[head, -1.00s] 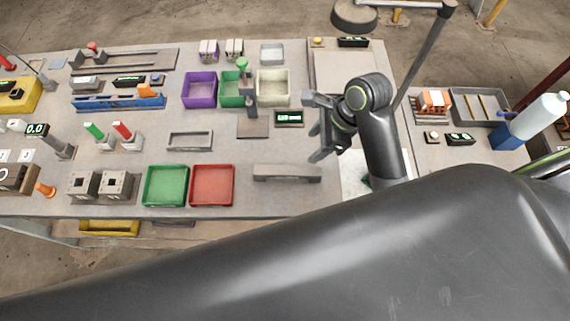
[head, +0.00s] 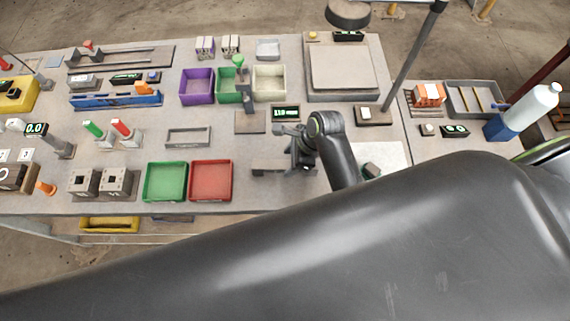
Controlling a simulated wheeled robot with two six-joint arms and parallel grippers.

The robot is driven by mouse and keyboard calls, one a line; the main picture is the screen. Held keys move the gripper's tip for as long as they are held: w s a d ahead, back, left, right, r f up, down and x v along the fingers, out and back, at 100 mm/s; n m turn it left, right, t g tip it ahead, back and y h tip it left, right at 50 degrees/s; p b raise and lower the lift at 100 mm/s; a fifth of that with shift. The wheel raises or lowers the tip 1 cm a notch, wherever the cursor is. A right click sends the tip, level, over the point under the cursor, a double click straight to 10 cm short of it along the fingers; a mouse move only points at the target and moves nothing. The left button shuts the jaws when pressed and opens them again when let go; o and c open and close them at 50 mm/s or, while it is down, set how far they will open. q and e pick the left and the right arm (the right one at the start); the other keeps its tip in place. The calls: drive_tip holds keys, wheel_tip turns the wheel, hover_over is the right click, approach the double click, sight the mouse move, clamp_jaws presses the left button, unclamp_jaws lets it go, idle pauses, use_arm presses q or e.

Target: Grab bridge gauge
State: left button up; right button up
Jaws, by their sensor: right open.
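What looks like the bridge gauge, a grey block (head: 266,168) shaped like a low bar, sits near the front edge of the table in the head view, right of the red tray. My right gripper (head: 289,148) is open and is over the right part of that bar. It hides that part, and I cannot tell whether the fingers touch it. My left gripper is not in view.
A red tray (head: 211,180) and a green tray (head: 165,181) stand left of the bar. A small display (head: 286,113) and a grey stand with a green top (head: 239,62) are behind it. A white sheet (head: 388,157) lies to the right.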

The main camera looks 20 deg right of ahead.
sight(286, 164)
drive_tip(key=shift+p+x, duration=0.35)
drive_tip(key=shift+x, duration=1.55)
drive_tip(key=shift+c, duration=0.2)
clamp_jaws()
